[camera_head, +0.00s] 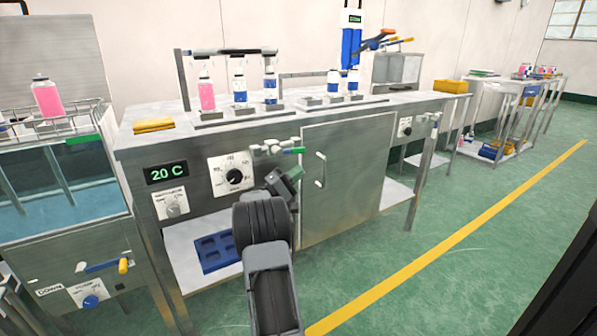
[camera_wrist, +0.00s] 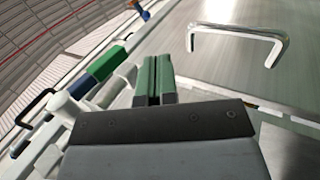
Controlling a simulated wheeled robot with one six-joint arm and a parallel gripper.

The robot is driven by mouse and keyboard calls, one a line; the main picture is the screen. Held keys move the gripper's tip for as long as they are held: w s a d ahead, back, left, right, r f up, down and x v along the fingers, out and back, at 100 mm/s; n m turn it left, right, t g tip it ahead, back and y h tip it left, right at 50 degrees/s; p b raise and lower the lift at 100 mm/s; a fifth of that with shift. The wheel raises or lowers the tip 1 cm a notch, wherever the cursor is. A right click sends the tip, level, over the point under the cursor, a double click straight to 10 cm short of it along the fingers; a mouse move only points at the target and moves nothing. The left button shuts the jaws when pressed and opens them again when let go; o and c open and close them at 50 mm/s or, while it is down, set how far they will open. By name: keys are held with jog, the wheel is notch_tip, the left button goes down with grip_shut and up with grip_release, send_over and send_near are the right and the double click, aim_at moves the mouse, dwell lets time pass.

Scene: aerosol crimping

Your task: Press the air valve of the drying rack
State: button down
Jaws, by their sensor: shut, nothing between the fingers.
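In the wrist view the green-faced fingers (camera_wrist: 153,80) are pressed together. The valve's blue and green piece (camera_wrist: 104,66) and white fittings (camera_wrist: 88,105) lie left of the fingers. I cannot tell whether the fingers touch any fitting. Part of the valve assembly is hidden behind the gripper in the wrist view.
A cabinet door with a handle (camera_head: 321,170) is right of the gripper; the handle (camera_wrist: 240,40) is also at upper right in the wrist view. A dial (camera_head: 234,176) and a 20 C display (camera_head: 166,172) are left. Bottles (camera_head: 239,86) stand on the bench top. Open floor lies right.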

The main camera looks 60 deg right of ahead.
notch_tip(320, 180, down, 10)
jog(key=a+p, duration=0.1)
jog(key=p, duration=0.1)
jog(key=shift+w+r, duration=0.2)
jog(key=shift+w, duration=0.05)
dwell(0.4)
